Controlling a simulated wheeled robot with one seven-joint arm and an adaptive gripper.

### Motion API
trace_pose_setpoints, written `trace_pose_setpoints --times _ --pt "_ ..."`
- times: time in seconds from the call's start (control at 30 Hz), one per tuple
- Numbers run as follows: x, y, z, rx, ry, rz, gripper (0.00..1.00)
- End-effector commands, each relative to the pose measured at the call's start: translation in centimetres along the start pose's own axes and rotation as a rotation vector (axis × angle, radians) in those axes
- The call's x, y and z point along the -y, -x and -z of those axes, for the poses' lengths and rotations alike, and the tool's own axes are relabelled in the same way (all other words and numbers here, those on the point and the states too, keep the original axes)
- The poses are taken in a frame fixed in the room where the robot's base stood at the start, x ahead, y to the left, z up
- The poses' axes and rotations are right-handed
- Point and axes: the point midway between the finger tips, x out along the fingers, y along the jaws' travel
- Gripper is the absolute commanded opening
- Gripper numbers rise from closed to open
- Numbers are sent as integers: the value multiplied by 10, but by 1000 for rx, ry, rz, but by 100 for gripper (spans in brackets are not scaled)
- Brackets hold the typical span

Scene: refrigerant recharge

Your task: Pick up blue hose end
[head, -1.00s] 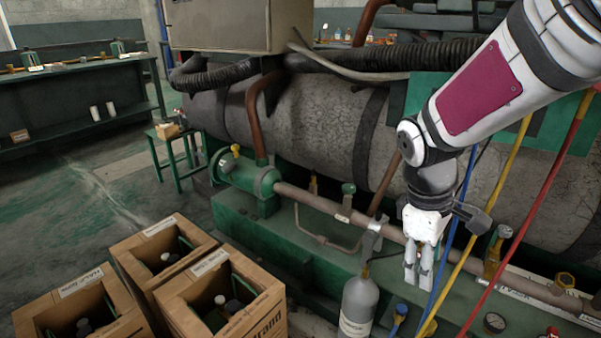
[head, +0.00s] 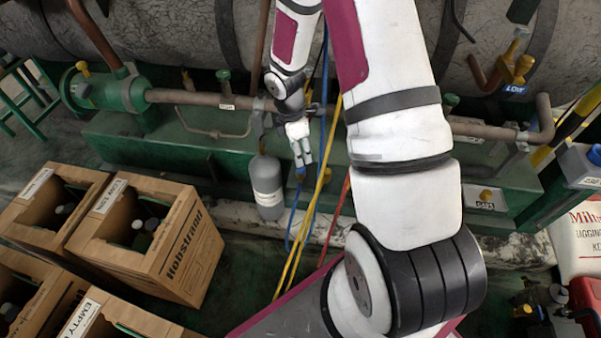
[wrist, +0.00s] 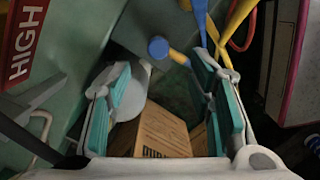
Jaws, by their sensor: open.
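The blue hose (head: 325,75) hangs down beside my gripper with a yellow hose next to it. In the wrist view the blue hose (wrist: 200,18) comes in from the top, near my right finger. A round blue piece on a brass-yellow stem (wrist: 158,48) lies just beyond the fingertips; it also shows below my gripper in the head view (head: 300,172). I cannot tell which blue part is the hose end. My gripper (head: 304,160) points down, open and empty. In the wrist view its fingers (wrist: 165,85) stand wide apart.
A grey cylinder (head: 267,186) stands close left of my gripper; its top shows by my left finger. A brown pipe (head: 200,97) runs along the green frame (head: 130,150) behind. Cardboard boxes (head: 190,255) stand at lower left. A red HIGH sign (wrist: 22,45) is at upper left.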

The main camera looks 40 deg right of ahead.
Motion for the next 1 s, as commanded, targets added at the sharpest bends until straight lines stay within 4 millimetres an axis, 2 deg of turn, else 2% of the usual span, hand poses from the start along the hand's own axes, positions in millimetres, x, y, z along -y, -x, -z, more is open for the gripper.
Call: trace_pose_setpoints --times 0.03,0.2,0.53,0.83,1.0 --pt "0 -14 1 1 0 2 48" --pt "0 -37 0 1 -1 1 48" --pt "-1 -54 1 1 -2 0 48" --pt "-2 -92 2 0 -2 1 48" --pt "-2 -96 2 -1 -3 0 48"
